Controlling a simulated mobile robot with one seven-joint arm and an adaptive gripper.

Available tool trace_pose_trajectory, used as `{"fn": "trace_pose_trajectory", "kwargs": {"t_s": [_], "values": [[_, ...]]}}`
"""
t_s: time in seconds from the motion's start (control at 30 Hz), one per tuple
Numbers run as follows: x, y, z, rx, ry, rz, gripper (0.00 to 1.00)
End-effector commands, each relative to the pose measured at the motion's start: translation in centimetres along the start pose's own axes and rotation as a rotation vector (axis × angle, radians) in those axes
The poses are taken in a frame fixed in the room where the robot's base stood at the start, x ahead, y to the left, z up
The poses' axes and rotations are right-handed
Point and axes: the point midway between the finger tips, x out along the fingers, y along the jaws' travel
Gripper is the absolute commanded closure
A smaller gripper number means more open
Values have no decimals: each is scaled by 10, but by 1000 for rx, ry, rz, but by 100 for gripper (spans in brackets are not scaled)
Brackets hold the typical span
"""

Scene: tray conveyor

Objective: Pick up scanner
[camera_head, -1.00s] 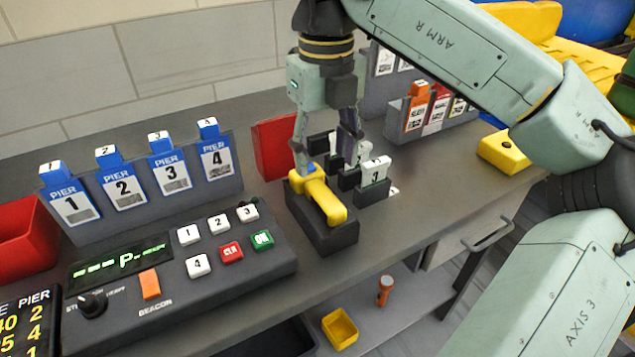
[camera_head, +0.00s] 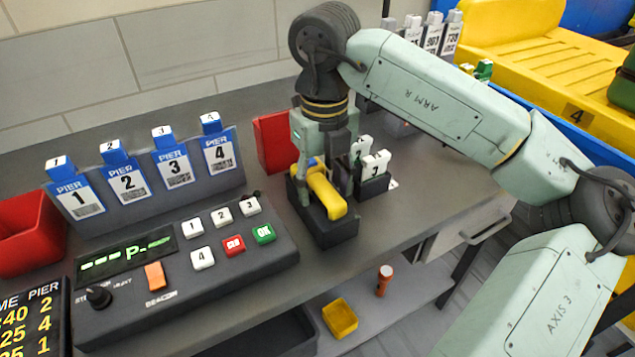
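The scanner (camera_head: 326,194) is a yellow handheld device lying in a black holder (camera_head: 329,231) on the counter. My gripper (camera_head: 323,183) points down over the far end of the scanner, one finger on its left and the other on its right. The fingers are low, at the height of the scanner's body. Whether the fingers press on it is not clear, as the far end of the scanner is partly hidden by them.
A black control panel (camera_head: 182,273) with buttons stands left of the holder. Blue pier cards (camera_head: 121,185) stand behind it. A small rack with white numbered tags (camera_head: 373,167) is close on the right. A red bin (camera_head: 275,143) is behind.

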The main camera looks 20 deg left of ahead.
Motion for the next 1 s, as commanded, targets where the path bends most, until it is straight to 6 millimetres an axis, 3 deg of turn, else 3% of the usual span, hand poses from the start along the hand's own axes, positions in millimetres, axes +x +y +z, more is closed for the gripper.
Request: {"fn": "trace_pose_trajectory", "kwargs": {"t_s": [0.7, 1.0], "values": [[0, 0, 0, 0, 0, 0, 100], [-1, 0, 0, 0, -1, 0, 100]]}}
